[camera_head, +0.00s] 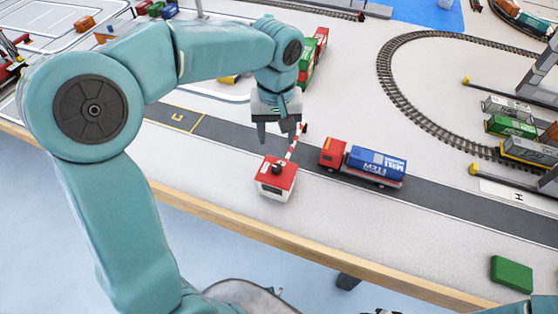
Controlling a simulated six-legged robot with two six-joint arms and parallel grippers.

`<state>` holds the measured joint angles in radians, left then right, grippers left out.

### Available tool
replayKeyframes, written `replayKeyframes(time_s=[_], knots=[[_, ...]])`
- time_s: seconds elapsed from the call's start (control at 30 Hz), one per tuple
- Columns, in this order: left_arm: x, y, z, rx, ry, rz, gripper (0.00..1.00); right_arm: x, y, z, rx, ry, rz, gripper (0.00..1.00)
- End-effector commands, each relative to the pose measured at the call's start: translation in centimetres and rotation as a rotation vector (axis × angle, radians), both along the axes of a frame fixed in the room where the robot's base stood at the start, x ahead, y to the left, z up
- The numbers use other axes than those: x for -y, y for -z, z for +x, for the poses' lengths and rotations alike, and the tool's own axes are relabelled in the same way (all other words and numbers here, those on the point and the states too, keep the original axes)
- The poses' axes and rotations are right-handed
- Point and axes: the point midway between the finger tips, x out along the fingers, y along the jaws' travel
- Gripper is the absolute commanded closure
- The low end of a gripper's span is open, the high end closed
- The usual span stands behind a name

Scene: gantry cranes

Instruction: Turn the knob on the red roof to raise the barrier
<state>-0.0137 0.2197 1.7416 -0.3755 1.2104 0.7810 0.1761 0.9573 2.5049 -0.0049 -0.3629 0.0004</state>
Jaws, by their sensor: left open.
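A small white booth with a red roof (272,181) stands beside the grey road near the table's front edge. A black knob (278,169) sits on the roof. A red and white striped barrier (294,143) slants up from behind the booth over the road. My left gripper (277,131) is open and empty, pointing down above and just behind the roof, apart from the knob. Its fingers overlap the road in the picture. My right gripper is not in view.
A red truck with a blue container (377,162) stands on the road (445,197) right of the barrier. A green block (511,273) lies near the front edge at right. Curved rail track (388,80) and wagons (510,126) are farther back. Table surface left of the booth is clear.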

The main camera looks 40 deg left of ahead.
Motion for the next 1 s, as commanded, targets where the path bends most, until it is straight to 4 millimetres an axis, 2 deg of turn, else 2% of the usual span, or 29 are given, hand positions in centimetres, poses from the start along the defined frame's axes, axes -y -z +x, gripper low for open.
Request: replayKeyframes(time_s=[0.03, 0.2, 0.4, 0.6, 0.87, 0.9, 0.97, 1.0], knots=[[0.0, 1.5, -0.1, -0.005, 0.000, 0.000, 0.47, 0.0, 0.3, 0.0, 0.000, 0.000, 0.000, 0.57], [0.1, 5.5, -0.1, -0.004, 0.000, -0.001, 0.47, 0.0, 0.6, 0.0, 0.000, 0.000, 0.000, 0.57], [0.1, 9.2, 0.1, -0.003, 0.000, -0.001, 0.47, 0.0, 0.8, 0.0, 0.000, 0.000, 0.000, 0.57], [0.2, 10.8, 0.2, -0.001, 0.000, -0.002, 0.47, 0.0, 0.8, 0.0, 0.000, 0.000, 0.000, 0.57], [0.1, 11.0, 0.3, 0.000, 0.000, -0.001, 0.47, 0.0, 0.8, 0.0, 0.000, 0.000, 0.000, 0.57], [0.1, 11.0, 0.3, 0.001, 0.000, -0.001, 0.50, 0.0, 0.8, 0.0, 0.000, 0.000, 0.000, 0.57], [0.1, 11.0, 0.3, 0.001, 0.000, -0.001, 0.70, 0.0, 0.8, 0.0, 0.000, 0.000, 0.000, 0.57], [0.1, 11.0, 0.3, 0.001, 0.000, -0.001, 0.83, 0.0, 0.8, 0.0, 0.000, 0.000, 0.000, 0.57]])
